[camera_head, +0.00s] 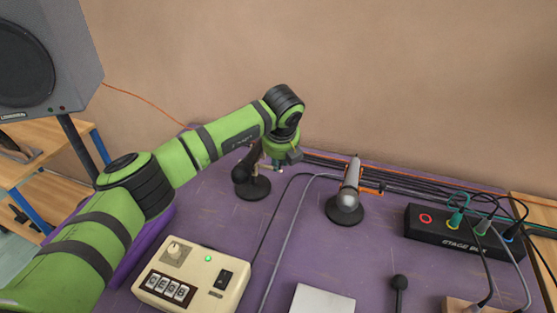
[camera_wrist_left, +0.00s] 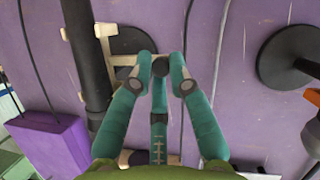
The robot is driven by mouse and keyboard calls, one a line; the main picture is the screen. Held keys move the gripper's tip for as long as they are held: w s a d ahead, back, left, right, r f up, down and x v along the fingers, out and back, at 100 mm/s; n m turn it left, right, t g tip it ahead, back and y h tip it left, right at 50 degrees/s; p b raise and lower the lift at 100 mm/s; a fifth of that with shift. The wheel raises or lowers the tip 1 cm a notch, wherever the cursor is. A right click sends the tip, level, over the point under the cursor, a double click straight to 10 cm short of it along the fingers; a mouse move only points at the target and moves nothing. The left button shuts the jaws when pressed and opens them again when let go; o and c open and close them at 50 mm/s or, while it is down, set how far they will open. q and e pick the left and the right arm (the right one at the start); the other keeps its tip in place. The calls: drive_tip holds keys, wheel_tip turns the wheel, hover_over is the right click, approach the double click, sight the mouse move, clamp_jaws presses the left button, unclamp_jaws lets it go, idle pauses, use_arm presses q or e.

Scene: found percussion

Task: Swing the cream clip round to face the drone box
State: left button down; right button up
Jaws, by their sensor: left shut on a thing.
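The cream clip (camera_wrist_left: 104,30) shows in the wrist view against a dark, tube-shaped microphone (camera_wrist_left: 84,60), with a round black base (camera_wrist_left: 128,40) behind it. My left gripper (camera_wrist_left: 160,64) has its teal fingers closed on a cream arm of the clip, to the right of the microphone. In the head view this gripper (camera_head: 277,163) is at the dark microphone (camera_head: 243,168), partly hiding the clip. The cream drone box (camera_head: 195,278), with a knob, a switch, a green light and letter tiles, is nearer at lower left. My right gripper is out of view.
A silver microphone (camera_head: 348,196) stands on a round base to the right. A black stage box (camera_head: 462,238) with cables is farther right. A grey speaker (camera_head: 45,55) stands at left. Cables cross the purple table between the microphones.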

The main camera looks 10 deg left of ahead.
use_arm(q)
drive_tip(key=shift+d, duration=0.1)
drive_tip(key=c, duration=1.4)
unclamp_jaws()
drive_tip(key=shift+w+r, duration=0.1)
drive_tip(key=shift+o, duration=1)
drive_tip(key=shift+w, duration=0.15)
drive_tip(key=shift+r, duration=0.1)
drive_tip(key=v, duration=1.1)
drive_tip(key=shift+s+r, duration=0.2)
drive_tip(key=shift+s, duration=0.1)
drive_tip(key=shift+d, duration=0.15)
